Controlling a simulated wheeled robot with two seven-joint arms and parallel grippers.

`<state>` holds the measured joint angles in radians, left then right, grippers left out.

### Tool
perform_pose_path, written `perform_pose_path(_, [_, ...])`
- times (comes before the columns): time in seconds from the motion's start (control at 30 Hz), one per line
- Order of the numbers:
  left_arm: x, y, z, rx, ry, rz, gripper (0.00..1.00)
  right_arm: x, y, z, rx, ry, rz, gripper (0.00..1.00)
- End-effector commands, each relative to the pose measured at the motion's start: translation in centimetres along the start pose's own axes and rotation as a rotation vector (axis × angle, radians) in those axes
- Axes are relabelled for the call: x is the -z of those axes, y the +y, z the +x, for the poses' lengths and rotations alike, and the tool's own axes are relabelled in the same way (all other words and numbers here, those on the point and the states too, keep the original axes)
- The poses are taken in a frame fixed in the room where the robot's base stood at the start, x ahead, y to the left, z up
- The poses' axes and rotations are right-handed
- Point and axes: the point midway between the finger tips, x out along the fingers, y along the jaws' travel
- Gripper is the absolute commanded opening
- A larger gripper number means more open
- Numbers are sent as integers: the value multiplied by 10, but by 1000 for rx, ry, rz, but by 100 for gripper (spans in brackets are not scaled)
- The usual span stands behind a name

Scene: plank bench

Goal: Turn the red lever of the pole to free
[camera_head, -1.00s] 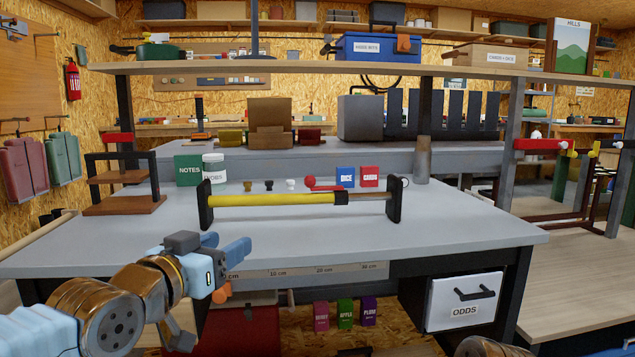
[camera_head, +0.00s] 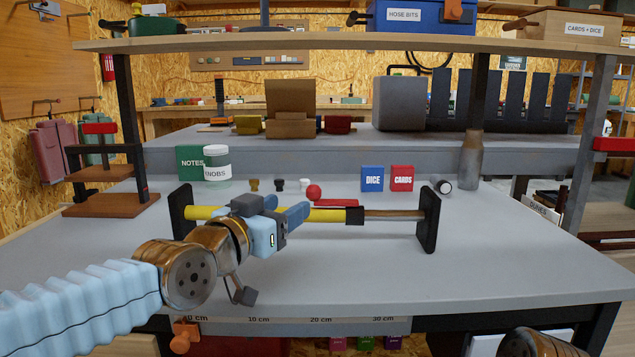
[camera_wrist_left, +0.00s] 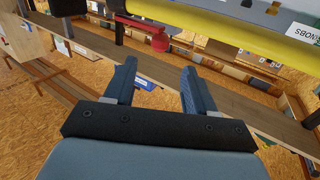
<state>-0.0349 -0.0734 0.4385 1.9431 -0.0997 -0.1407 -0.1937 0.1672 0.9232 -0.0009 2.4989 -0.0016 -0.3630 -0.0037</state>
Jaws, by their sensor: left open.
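The pole (camera_head: 330,215) lies level above the bench top, with a thick yellow tube, a black collar (camera_head: 354,215), a thinner brown rod and black end plates. Its red lever (camera_head: 335,203), tipped with a red ball (camera_head: 313,192), shows just behind the yellow tube near the collar. In the wrist view the yellow tube (camera_wrist_left: 235,32), red lever (camera_wrist_left: 135,22) and red ball (camera_wrist_left: 159,42) are at the top. My left gripper (camera_head: 286,208) is open and empty in front of the tube, its fingers (camera_wrist_left: 159,70) pointing towards the lever, apart from the ball. My right gripper is out of view.
Behind the pole stand a green NOTES box (camera_head: 189,163), a KNOBS jar (camera_head: 217,166), several small knobs, a DICE box (camera_head: 372,179) and a CARDS box (camera_head: 402,178). A shelf (camera_head: 330,45) spans above.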

Motion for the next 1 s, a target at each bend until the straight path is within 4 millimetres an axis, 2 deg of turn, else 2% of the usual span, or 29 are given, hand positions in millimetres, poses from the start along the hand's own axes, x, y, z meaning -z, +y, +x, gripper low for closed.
perform_pose_path(0.03, [8,0,14,-4,-6,-6,55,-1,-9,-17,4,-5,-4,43])
perform_pose_path(0.1, [7,0,31,-3,-7,-6,55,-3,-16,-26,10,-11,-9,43])
perform_pose_path(0.3, [4,1,75,-4,-3,-4,55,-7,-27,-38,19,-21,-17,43])
perform_pose_path(0.43, [2,1,94,-2,-1,-2,55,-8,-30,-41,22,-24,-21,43])
perform_pose_path(0.6, [1,0,105,-1,0,-1,55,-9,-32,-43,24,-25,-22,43])
perform_pose_path(0.87, [0,0,106,-1,0,0,55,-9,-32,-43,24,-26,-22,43])
perform_pose_path(1.0, [0,0,106,-1,-1,0,35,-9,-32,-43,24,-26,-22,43])
